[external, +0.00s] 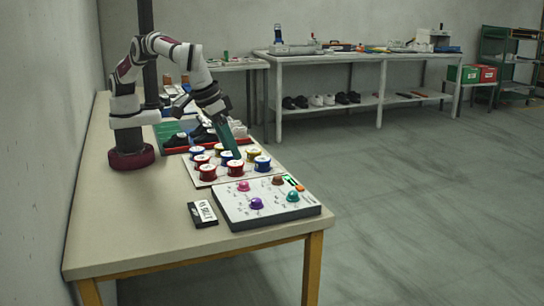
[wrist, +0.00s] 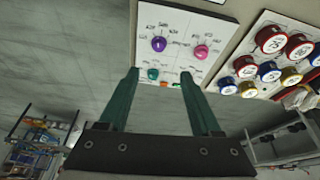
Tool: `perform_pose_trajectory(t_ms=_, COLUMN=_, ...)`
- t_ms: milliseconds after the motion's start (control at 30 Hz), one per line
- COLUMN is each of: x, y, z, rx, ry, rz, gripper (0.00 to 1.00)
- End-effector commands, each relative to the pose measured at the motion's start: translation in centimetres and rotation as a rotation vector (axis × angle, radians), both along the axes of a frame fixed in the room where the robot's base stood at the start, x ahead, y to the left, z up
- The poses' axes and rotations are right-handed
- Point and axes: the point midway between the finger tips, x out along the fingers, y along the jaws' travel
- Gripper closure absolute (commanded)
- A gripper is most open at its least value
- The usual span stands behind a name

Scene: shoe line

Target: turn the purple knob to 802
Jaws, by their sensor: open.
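The purple knob (external: 257,203) sits on a light control panel (external: 232,210) near the table's front end. The purple knob also shows in the wrist view (wrist: 159,44), beyond my fingertips. Pink (external: 243,186), brown (external: 278,180) and teal (external: 292,196) knobs share the panel. Small markings surround the knobs, but I cannot read their numbers. My gripper (external: 232,150) is over the board of round pieces in the external view, apart from the purple knob. In the wrist view my gripper (wrist: 160,75) is open, its two green fingers spread with nothing between them.
A white board (external: 186,159) with several red, blue and yellow round pieces lies behind the panel. A small black-and-white label block (external: 202,214) lies left of the panel. A red tray (external: 176,150) with dark shoes is farther back. The table's left front (external: 130,230) is clear.

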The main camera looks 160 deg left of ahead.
Motion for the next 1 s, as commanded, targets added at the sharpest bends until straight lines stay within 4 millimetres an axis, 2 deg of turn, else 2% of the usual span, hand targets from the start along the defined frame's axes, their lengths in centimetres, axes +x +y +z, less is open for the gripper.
perform_pose_trajectory(t_ms=67, x=0.2, y=-0.2, z=-0.3, rx=0.031, ry=0.012, rz=-0.029, gripper=0.35)
perform_pose_trajectory(t_ms=133, x=0.1, y=0.4, z=-1.5, rx=0.033, ry=0.013, rz=-0.029, gripper=0.35)
perform_pose_trajectory(t_ms=400, x=-0.2, y=3.6, z=-9.0, rx=0.030, ry=0.014, rz=-0.026, gripper=0.35)
perform_pose_trajectory(t_ms=600, x=-0.2, y=5.2, z=-12.9, rx=0.029, ry=0.010, rz=-0.025, gripper=0.35)
perform_pose_trajectory(t_ms=733, x=-0.3, y=5.6, z=-14.0, rx=0.029, ry=0.010, rz=-0.026, gripper=0.35)
perform_pose_trajectory(t_ms=1000, x=-0.2, y=5.8, z=-14.3, rx=0.031, ry=0.008, rz=-0.026, gripper=0.35)
